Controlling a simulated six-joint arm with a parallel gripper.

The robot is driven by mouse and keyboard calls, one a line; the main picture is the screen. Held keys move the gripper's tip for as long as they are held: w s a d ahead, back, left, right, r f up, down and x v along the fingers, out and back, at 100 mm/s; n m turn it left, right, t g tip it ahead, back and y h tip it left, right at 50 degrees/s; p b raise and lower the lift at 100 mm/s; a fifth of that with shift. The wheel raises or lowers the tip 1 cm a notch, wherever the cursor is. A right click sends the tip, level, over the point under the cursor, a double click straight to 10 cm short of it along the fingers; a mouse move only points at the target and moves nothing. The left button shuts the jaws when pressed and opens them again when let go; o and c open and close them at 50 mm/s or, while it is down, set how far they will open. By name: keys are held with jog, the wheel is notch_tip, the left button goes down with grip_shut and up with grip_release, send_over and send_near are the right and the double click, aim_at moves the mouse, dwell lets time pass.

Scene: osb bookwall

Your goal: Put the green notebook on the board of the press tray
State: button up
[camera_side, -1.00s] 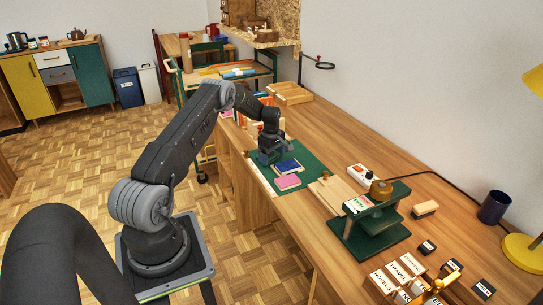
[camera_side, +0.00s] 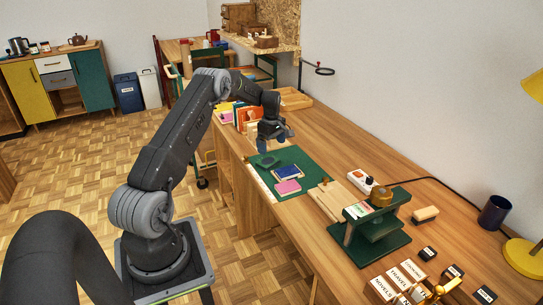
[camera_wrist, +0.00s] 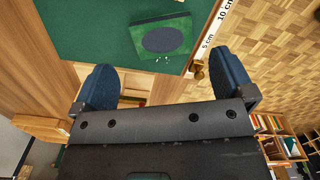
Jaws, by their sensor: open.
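The green notebook (camera_side: 265,162) lies flat on the green cutting mat (camera_side: 309,172), near its far left end. In the wrist view the green notebook (camera_wrist: 160,38) has a dark oval on its cover and lies ahead of my fingers. My gripper (camera_side: 272,139) is open and empty, raised above the mat beside the notebook; its two blue fingertips are spread wide in the wrist view (camera_wrist: 167,82). Pale wooden boards (camera_side: 328,198) lie beside the mat, next to a green press (camera_side: 372,243); I cannot tell which board belongs to the press tray.
A blue notebook (camera_side: 286,172) and a pink one (camera_side: 288,187) lie on the mat near the green one. Upright books (camera_side: 246,116) stand behind my gripper. A white power strip (camera_side: 361,180), a brush (camera_side: 425,214) and a dark cup (camera_side: 494,212) are further right.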

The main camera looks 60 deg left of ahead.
jog(key=w+d+r+m+t, duration=0.1)
jog(key=d+r+m, duration=0.2)
jog(key=d+r, duration=0.4)
jog(key=w+d+r+m, duration=0.1)
jog(key=d+r+m, duration=0.1)
jog(key=d+r, duration=0.5)
jog(key=s+d+r+m+t+y, duration=0.1)
jog(key=s+d+r+m, duration=0.4)
jog(key=d+r, duration=0.5)
jog(key=s+d+r+m+t+h, duration=0.1)
jog(key=s+d+m+t, duration=0.2)
jog(key=s+d+m, duration=0.9)
jog(key=s+d, duration=0.6)
jog(key=s, duration=0.2)
jog(key=shift+s+r+t, duration=0.15)
jog(key=shift+r+t, duration=0.15)
jog(key=shift+s+d+f+m, duration=0.1)
jog(key=shift+s+f+m, duration=0.2)
jog(key=shift+s, duration=0.1)
jog(key=shift+c, duration=2.4)
